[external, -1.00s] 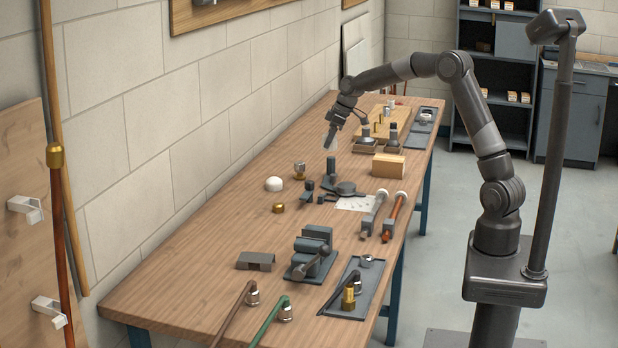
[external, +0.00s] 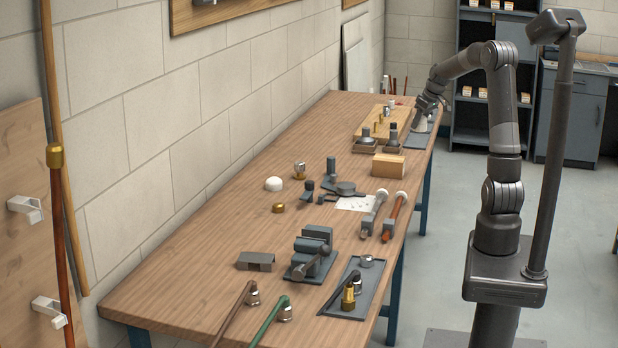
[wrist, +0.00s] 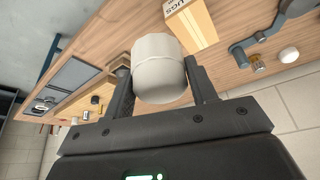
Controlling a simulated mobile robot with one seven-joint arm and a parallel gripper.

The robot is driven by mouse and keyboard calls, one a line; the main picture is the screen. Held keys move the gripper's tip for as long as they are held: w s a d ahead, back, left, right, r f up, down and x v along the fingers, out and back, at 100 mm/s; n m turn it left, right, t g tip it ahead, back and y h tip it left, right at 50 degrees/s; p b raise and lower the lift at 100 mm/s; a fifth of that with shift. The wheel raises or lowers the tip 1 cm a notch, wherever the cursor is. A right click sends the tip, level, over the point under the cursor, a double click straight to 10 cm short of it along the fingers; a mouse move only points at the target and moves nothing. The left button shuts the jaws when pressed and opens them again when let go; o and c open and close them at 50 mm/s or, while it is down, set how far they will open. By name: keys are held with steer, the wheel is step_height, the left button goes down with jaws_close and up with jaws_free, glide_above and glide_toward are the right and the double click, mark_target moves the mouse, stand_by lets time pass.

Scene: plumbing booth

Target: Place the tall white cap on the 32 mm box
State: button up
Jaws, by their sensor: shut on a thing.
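My gripper (wrist: 160,92) is shut on the tall white cap (wrist: 160,68), which sits between the two fingers in the wrist view. In the external view my gripper (external: 425,112) is over the far right end of the workbench, and the white cap (external: 421,124) shows just below it. A cardboard box (external: 389,165) stands nearer on the bench. It also shows in the wrist view (wrist: 194,24), with lettering ending in "UGS". No 32 mm marking is readable on any box.
A grey tray (external: 414,141) lies at the bench's far right edge, beside a wooden board (external: 372,124). Dark fittings (external: 394,140) stand near the box. A white dome (external: 273,184) lies farther left. Bare bench (external: 190,240) shows along the wall.

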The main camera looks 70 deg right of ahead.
steer(key=w+a+f, duration=0.1)
steer(key=w+f, duration=0.1)
steer(key=w, duration=0.1)
steer(key=w+a+f, duration=0.1)
steer(key=w+f, duration=0.1)
steer(key=w, duration=0.2)
steer(key=w+a+f, duration=0.1)
steer(key=w+f, duration=0.2)
steer(key=shift+w+a, duration=0.15)
steer(key=shift+w, duration=0.15)
steer(key=shift+w+f, duration=0.1)
steer(key=shift+f, duration=1.9)
steer(key=shift+f, duration=0.15)
steer(key=o, duration=1)
steer(key=shift+c, duration=0.2)
steer(key=v, duration=1.2)
steer(key=shift+r, duration=0.2)
